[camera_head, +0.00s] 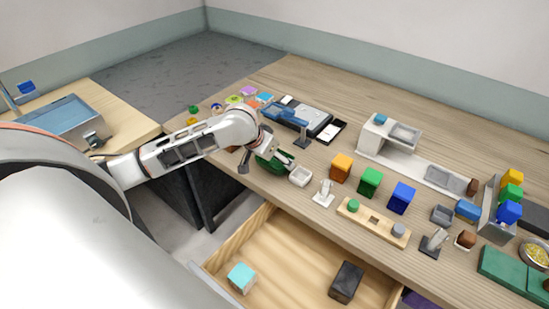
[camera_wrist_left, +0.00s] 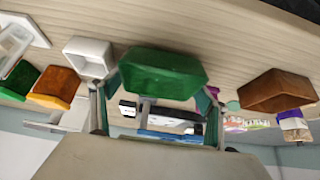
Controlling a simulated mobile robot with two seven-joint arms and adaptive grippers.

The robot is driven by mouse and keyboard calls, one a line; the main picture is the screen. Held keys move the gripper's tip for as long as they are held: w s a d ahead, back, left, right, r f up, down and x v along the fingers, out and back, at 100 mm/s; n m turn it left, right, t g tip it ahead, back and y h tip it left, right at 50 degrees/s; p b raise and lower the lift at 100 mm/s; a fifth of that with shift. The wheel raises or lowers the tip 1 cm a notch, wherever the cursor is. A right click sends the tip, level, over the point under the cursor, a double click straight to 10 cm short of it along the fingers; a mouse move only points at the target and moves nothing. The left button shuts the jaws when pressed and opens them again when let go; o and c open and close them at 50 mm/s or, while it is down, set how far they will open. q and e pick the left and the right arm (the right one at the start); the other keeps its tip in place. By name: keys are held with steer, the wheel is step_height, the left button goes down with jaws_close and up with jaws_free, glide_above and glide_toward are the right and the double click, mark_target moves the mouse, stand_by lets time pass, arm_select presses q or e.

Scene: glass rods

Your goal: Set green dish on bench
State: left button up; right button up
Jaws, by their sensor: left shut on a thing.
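The green dish (camera_head: 266,162) is a small, dark green, many-sided bowl at the near edge of the bench (camera_head: 335,140). My left gripper (camera_head: 272,158) comes in from the left and is shut on the dish, hiding part of it. In the left wrist view the green dish (camera_wrist_left: 162,74) sits between the two fingers, with the bench behind it. I cannot tell whether its base touches the bench top. My right gripper is not in view.
A white dish (camera_head: 300,176) is just right of the green one. A brown dish (camera_wrist_left: 277,91) is on its other side. Orange (camera_head: 341,167), green and blue blocks stand further right. An open drawer (camera_head: 300,255) juts out below the bench edge.

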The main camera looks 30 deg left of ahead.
arm_select(q)
steer(key=shift+f, duration=0.15)
steer(key=o, duration=0.9)
steer(key=shift+f, duration=0.1)
steer(key=shift+v, duration=6.15)
steer(key=shift+d, duration=0.1)
